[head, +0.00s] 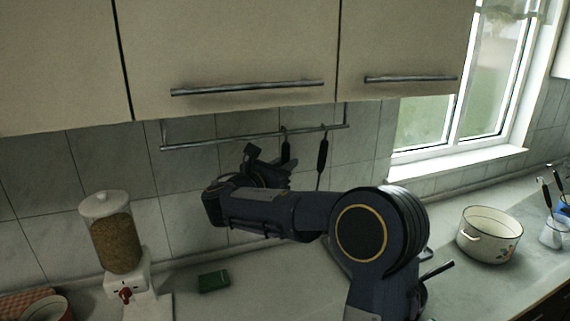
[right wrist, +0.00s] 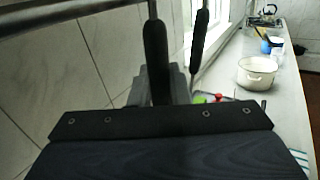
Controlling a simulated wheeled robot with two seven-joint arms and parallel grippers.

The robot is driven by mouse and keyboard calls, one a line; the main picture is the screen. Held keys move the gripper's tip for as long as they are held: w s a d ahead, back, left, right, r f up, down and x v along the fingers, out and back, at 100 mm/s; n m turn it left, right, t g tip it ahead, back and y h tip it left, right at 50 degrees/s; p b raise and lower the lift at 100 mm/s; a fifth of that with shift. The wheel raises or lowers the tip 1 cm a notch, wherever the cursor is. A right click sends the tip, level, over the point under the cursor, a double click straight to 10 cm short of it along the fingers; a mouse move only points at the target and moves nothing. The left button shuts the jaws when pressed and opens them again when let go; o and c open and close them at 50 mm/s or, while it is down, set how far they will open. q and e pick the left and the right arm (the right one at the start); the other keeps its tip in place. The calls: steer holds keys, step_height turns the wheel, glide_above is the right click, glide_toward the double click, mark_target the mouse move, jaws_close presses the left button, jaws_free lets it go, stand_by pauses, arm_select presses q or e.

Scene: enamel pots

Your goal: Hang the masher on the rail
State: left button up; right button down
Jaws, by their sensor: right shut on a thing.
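The rail (head: 240,138) is a thin metal bar under the wall cabinets; it also crosses the top left of the right wrist view (right wrist: 70,14). My right gripper (head: 278,168) is just below it, shut on a dark handle (head: 286,150) that I take to be the masher's. This handle stands about upright in the right wrist view (right wrist: 155,58), and its thin top reaches the rail. I cannot tell whether it hooks over the bar. The masher's head is hidden. My left gripper is not in view.
A second dark-handled utensil (head: 322,152) hangs on the rail just right of the held one. A grain dispenser (head: 118,240) and a green block (head: 213,281) stand on the counter below. A white pot (head: 488,236) is at the right. The rail's left part is clear.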

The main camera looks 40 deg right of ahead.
steer(key=c, duration=1.3)
jaws_free()
steer(key=b+v, duration=0.2)
steer(key=v, duration=0.5)
steer(key=s+d+f+m+g+y, duration=0.1)
steer(key=s+f+m+g+y, duration=0.1)
steer(key=s+f+m+y, duration=1.05)
steer(key=s+a+f+m+t+y, duration=0.1)
steer(key=s+a+f+m+y, duration=0.3)
steer(key=s+a, duration=0.3)
steer(key=s+a+f+m+t+y, duration=0.1)
steer(key=s+a+f+m+y, duration=0.4)
steer(key=s+a, duration=0.3)
steer(key=a+f, duration=0.1)
steer(key=a, duration=0.2)
steer(key=shift+m+t, duration=0.3)
steer(key=shift+m, duration=0.05)
